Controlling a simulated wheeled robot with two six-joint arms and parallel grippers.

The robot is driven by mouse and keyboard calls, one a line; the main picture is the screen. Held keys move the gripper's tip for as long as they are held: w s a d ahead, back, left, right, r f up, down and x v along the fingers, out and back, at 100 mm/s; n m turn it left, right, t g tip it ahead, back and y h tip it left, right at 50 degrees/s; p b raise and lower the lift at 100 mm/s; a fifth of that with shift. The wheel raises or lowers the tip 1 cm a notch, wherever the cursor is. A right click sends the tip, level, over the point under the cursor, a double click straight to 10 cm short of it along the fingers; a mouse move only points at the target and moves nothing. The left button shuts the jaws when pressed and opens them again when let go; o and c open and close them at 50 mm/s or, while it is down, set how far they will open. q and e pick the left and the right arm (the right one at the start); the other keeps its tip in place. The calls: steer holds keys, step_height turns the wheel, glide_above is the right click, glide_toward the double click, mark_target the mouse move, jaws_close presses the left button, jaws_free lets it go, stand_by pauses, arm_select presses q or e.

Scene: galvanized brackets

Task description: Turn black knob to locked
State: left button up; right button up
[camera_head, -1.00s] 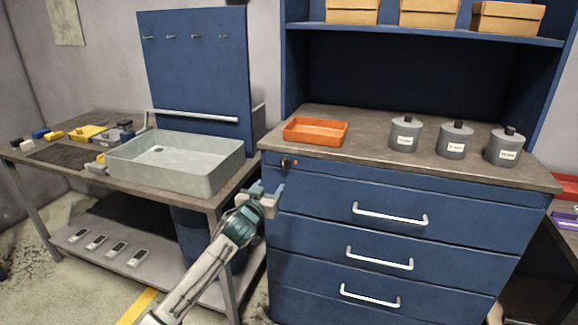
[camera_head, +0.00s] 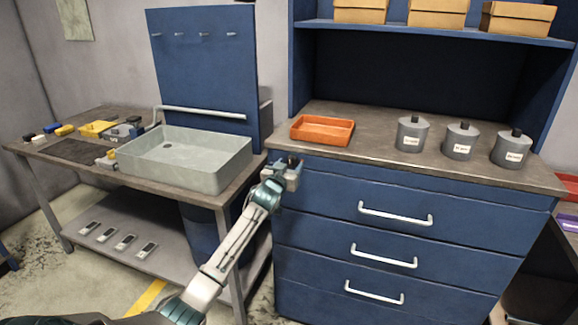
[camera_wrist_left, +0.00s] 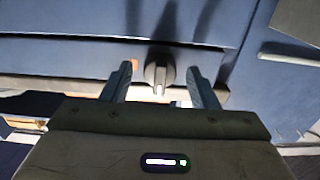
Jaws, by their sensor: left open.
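The black knob (camera_wrist_left: 159,74) sits on the blue front of the drawer cabinet (camera_head: 420,193); in the wrist view it looks dark grey with a raised grip bar running roughly up and down. My left gripper (camera_head: 289,172) is at the cabinet's upper left corner, in front of the knob. In the wrist view its two fingers are open, one on each side of the knob, with a gap visible on both sides. A small red-orange mark (camera_wrist_left: 134,64) shows beside the knob, near the left finger. In the head view my gripper mostly hides the knob. My right gripper is out of view.
An orange tray (camera_head: 322,131) and several grey lidded canisters (camera_head: 412,136) stand on the cabinet top. White drawer handles (camera_head: 395,214) stick out to the right. A grey sink (camera_head: 186,160) on a bench (camera_head: 60,165) is close on the left.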

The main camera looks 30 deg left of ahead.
arm_select(q)
steer(key=c, duration=1)
steer(key=shift+o, duration=0.2)
